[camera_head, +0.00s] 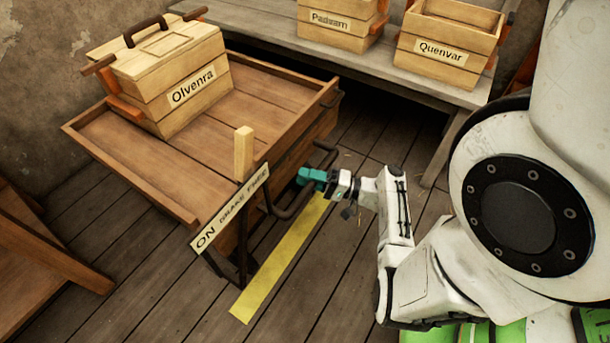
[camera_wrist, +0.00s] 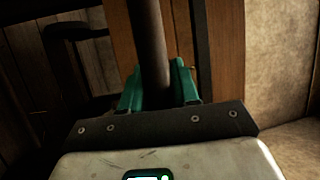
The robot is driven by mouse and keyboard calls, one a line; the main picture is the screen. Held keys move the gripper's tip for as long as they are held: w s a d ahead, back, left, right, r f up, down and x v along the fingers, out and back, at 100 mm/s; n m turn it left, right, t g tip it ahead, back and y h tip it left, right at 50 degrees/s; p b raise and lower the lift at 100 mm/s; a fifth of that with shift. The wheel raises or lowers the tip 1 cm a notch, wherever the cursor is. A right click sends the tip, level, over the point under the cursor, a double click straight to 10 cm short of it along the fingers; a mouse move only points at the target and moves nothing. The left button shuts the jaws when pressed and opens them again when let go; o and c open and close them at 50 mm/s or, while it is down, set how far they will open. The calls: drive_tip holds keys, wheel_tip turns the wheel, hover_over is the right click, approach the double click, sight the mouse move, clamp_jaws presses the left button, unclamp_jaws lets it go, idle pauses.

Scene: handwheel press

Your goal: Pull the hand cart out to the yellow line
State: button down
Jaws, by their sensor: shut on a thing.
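The hand cart (camera_head: 205,142) is a low wooden cart with raised sides. My gripper (camera_head: 312,178) has teal fingers and is at the dark handle bar (camera_head: 290,208) on the cart's near right end. In the wrist view the teal fingers stand on both sides of the dark bar (camera_wrist: 150,45), shut on it. The yellow line (camera_head: 282,258) lies on the floor just right of the cart's end, running partly under the handle. A wooden brake lever (camera_head: 243,153) stands above a plate (camera_head: 230,208) reading "ON BRAKE FREE"; I cannot tell its exact setting.
A crate labelled "Olvenra" (camera_head: 185,92) rides on the cart. A grey bench (camera_head: 420,82) behind carries crates labelled "Padinem" (camera_head: 336,20) and "Quenvar" (camera_head: 441,50). A wooden piece (camera_head: 40,255) stands at the lower left. The plank floor right of the yellow line is clear up to my arm.

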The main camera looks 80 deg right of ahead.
drive_tip(key=c, duration=0.9)
unclamp_jaws()
drive_tip(key=s, duration=0.3)
drive_tip(key=s+f, duration=0.1)
drive_tip(key=s, duration=0.3)
drive_tip(key=s+d+f, duration=0.1)
drive_tip(key=s, duration=0.2)
drive_tip(key=shift+s, duration=0.3)
drive_tip(key=shift+a, duration=0.1)
